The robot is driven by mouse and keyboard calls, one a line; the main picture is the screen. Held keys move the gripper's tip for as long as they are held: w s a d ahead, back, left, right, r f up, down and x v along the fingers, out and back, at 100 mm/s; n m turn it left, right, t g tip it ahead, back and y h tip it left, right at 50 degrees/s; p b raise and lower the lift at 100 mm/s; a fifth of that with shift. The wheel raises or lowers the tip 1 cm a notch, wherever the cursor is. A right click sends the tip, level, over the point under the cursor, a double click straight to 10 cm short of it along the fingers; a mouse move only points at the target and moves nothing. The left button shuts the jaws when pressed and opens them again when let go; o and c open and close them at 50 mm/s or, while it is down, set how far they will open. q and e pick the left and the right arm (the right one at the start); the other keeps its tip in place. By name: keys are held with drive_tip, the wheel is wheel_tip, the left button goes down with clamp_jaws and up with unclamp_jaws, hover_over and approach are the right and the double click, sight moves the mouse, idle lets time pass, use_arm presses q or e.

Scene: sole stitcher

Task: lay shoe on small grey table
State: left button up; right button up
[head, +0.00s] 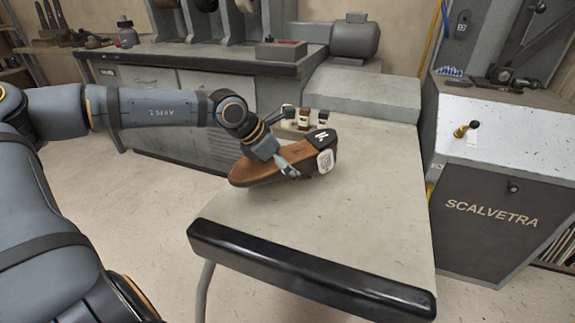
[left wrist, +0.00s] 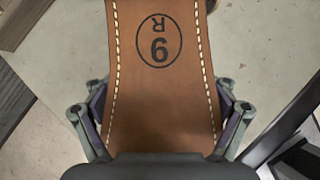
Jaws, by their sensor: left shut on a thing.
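A shoe (head: 255,172) with a brown sole and a dark heel lies on its side or upside down over the small grey table (head: 370,195), near its left edge. I cannot tell whether it touches the top. My left gripper (head: 290,170) is shut on the shoe around its middle. My right gripper is in neither view.
A grey machine marked SCALVETRA (head: 490,205) stands close at the right. A long workbench (head: 190,110) runs behind. The table's front and right are clear.

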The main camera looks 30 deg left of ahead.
use_arm(q)
drive_tip(key=shift+f+b, duration=0.85)
drive_tip(key=shift+f, duration=0.1)
drive_tip(key=o, duration=1.4)
drive_tip(key=shift+r, duration=0.1)
wheel_tip(320, 180, up, 10)
